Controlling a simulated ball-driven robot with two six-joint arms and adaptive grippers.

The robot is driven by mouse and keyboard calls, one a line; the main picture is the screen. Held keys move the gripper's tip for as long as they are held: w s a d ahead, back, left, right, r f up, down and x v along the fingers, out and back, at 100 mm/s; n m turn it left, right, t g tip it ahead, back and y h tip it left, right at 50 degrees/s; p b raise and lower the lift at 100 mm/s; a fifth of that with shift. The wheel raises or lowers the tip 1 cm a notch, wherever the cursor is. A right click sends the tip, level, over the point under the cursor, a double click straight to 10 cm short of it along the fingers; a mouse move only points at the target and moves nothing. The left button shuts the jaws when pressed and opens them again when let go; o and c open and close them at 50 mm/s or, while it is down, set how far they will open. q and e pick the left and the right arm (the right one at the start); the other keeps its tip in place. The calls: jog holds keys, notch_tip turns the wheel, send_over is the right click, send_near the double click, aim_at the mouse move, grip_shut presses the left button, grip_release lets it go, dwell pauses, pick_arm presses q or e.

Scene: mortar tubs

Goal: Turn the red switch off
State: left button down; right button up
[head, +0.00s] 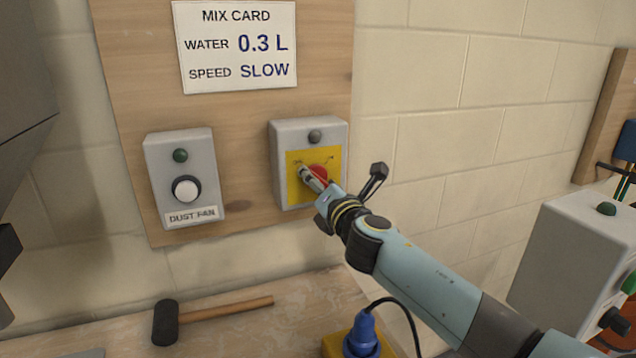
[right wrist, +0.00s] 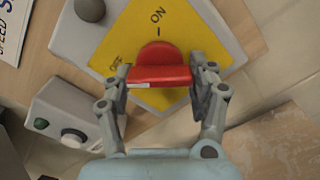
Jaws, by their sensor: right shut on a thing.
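The red switch (head: 318,174) is a rotary knob on a yellow plate (head: 293,190) in a grey box on the wooden board. In the right wrist view the red knob (right wrist: 160,70) sits between the two fingers of my right gripper (right wrist: 162,84), which is shut on its raised grip. A small white mark shows at the grip's left end. ON is printed above the knob and OFF to its upper left in that view. In the head view my right gripper (head: 312,180) partly hides the knob and plate. My left gripper is not in view.
A grey lamp (head: 315,136) on the switch box looks unlit. A dust fan box (head: 185,207) with a white button is to its left. A mix card (head: 236,45) hangs above. A mallet (head: 210,314) lies on the bench below. A grey control box (head: 565,255) stands at right.

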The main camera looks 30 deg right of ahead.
dwell(0.3)
jog(key=o, duration=1.2)
jog(key=shift+s, duration=0.15)
jog(key=v, duration=1.1)
jog(key=shift+s+f, duration=0.1)
jog(key=shift+s, duration=0.25)
jog(key=shift+s+f, duration=0.1)
